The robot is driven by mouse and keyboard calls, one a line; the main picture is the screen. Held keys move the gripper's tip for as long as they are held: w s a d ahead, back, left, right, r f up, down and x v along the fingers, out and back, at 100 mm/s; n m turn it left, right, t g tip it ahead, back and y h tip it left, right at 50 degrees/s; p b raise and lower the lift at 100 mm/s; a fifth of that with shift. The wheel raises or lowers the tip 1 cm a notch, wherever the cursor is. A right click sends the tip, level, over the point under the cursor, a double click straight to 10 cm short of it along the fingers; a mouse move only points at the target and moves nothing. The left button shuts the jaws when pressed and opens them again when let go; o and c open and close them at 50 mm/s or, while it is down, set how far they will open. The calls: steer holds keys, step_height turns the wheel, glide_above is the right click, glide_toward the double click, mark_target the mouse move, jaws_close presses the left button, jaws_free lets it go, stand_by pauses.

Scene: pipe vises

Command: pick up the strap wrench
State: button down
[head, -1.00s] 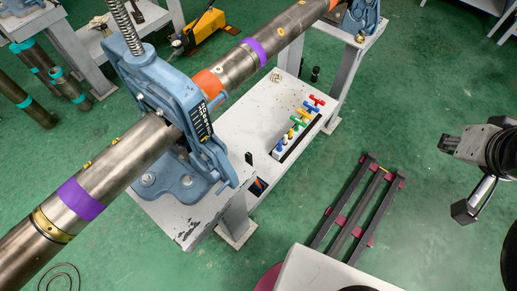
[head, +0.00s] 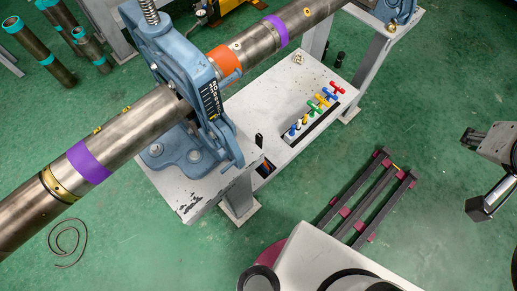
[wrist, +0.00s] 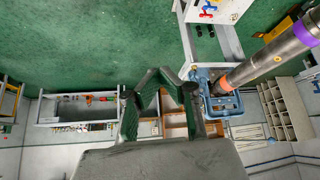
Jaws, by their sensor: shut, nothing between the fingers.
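I cannot make out a strap wrench for certain in either view. A dark coiled loop (head: 68,240) lies on the green floor at the lower left of the head view; I cannot tell what it is. My gripper (wrist: 161,76) shows in the middle of the wrist view, its dark fingers close together at the tips, with nothing held. The gripper is away from the bench and pipe. Part of my arm shows at the right edge of the head view.
A long pipe (head: 130,130) crosses above the white bench (head: 235,115), held in a blue vise (head: 185,75). Coloured T-handled tools (head: 325,95) stand in a rack on the bench. A dark rail frame (head: 368,195) lies on the floor. Shelves (wrist: 285,110) stand beyond.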

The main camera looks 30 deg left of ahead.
stand_by(0.4)
steer(key=c, duration=1.5)
jaws_free()
steer(key=shift+o, duration=0.2)
